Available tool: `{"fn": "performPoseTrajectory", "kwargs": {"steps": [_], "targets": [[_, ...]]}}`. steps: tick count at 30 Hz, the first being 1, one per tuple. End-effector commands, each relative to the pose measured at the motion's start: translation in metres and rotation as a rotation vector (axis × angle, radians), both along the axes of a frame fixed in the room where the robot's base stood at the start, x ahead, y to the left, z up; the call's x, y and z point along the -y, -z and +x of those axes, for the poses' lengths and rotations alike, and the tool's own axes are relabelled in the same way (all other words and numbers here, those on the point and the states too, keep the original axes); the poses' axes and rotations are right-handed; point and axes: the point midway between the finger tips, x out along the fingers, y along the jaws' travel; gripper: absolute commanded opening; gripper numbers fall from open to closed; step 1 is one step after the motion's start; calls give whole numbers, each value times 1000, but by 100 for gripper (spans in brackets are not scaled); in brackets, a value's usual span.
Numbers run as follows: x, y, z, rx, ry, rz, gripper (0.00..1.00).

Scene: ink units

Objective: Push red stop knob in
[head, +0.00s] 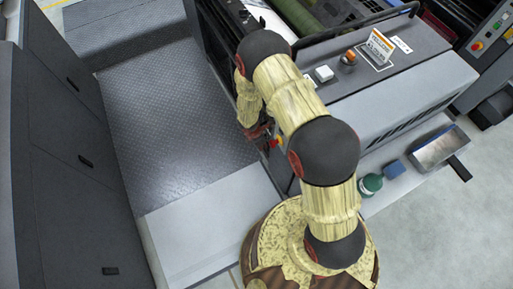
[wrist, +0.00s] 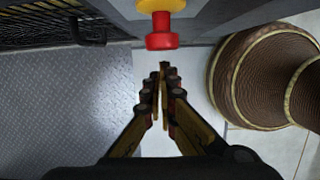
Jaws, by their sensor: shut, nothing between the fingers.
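The red stop knob (wrist: 160,32) sticks out from a yellow collar (wrist: 161,5) on the grey machine face, at the top middle of the wrist view. In the head view the knob (head: 276,142) shows small beside my arm, on the machine's near side. My gripper (wrist: 163,68) is shut and empty, with its fingertips pointing toward the knob. In the wrist view the tips lie just below the knob; a small gap seems to separate them, but depth is hard to judge. In the head view my arm hides much of the gripper.
A green-topped bottle (head: 371,184), a blue block (head: 394,169) and a metal tray (head: 440,148) lie at right. Dark cabinets (head: 70,150) stand left; the metal floor plate (head: 175,125) between is clear.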

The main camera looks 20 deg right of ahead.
Motion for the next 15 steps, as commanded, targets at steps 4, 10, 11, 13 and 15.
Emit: {"fn": "performPoseTrajectory", "kwargs": {"steps": [4, 10, 11, 13, 15], "targets": [[7, 0, 2, 2, 0, 0, 0], [8, -1, 2, 2, -1, 0, 0], [8, -1, 2, 1, -1, 0, 0], [8, -1, 2, 1, -1, 0, 0], [9, -1, 2, 1, 0, 0, 0]]}}
